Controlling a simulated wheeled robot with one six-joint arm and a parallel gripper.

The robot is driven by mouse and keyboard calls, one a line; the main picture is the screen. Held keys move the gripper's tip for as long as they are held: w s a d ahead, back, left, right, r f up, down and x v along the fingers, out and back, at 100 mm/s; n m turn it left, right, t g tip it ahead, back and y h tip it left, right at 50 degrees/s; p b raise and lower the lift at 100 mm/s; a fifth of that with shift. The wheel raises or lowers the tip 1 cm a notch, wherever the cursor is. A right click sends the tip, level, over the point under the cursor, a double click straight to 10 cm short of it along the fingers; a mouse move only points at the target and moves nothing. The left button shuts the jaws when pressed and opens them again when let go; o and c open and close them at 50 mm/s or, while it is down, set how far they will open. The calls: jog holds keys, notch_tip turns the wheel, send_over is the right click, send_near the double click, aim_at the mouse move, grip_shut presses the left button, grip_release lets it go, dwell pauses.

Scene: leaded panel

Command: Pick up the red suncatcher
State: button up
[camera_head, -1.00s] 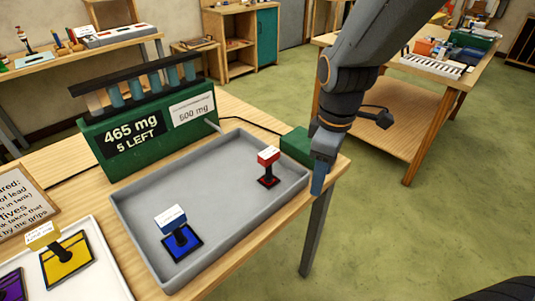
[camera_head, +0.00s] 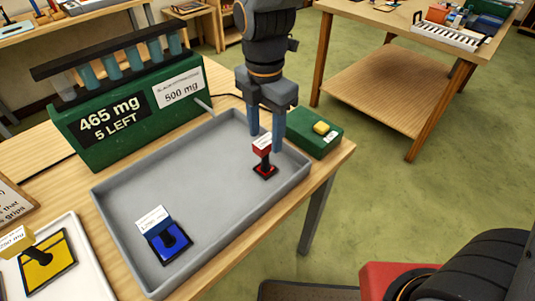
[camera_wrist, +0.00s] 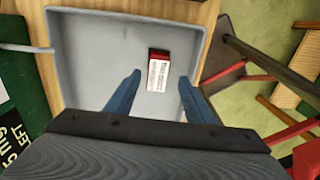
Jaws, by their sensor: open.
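The red suncatcher (camera_head: 264,168) stands upright in the grey tray (camera_head: 213,141), near its far right corner. It has a dark red base, a short post and a red top block with a white label. In the wrist view its red top and label (camera_wrist: 159,70) show ahead of and between the fingertips. My gripper (camera_head: 265,145) is open above the tray, its two blue fingers pointing down beside the suncatcher's top. In the wrist view the fingers (camera_wrist: 160,77) are apart with nothing between their pads. I cannot tell whether a finger touches the suncatcher.
A blue suncatcher (camera_head: 170,242) stands in the tray's near left part. A green box with a yellow button (camera_head: 321,128) sits just right of the tray. A green display stand with tubes (camera_head: 130,115) stands behind. A white tray (camera_head: 80,270) holds a yellow piece (camera_head: 45,262).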

aim_at(265, 157)
jog(key=shift+w+a+f+b, duration=0.15)
jog(key=shift+a+f+b, duration=0.05)
jog(key=shift+f+b, duration=0.5)
jog(key=shift+w+d+f+p, duration=0.1)
jog(key=shift+f+p, duration=1.35)
jog(key=shift+f, duration=2.5)
jog(key=c, duration=1.2)
jog(key=shift+o, duration=0.2)
jog(key=shift+r, duration=0.1)
